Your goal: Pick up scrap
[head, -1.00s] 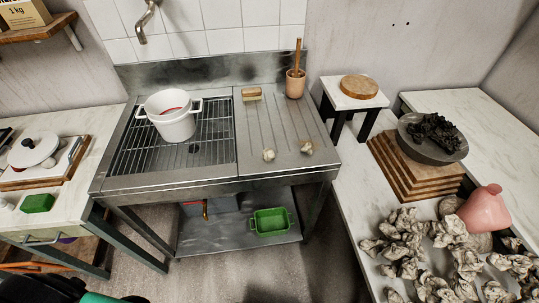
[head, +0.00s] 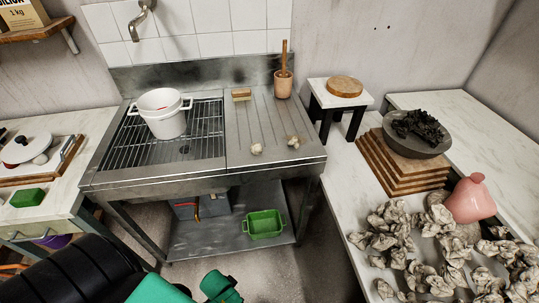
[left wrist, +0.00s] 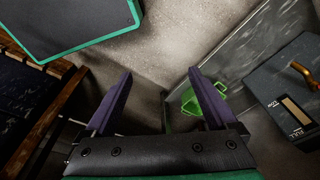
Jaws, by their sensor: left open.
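Two small pale scraps, one (head: 256,149) and another (head: 293,141), lie apart on the ribbed steel drainboard (head: 262,115) in the head view. Many crumpled grey-white lumps (head: 390,215) are heaped on the right counter; I cannot tell whether they count as scrap. My left arm comes in at the bottom left of the head view, with its fingers out of that view. In the left wrist view my left gripper (left wrist: 160,72) is open and empty, its two dark fingers spread above the floor. My right gripper is not in view.
A white pot (head: 165,116) stands on the sink grid. A wooden pot with a stick (head: 283,84) and a brush (head: 241,95) are at the drainboard's back. A green tray (head: 265,224) sits on the lower shelf.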

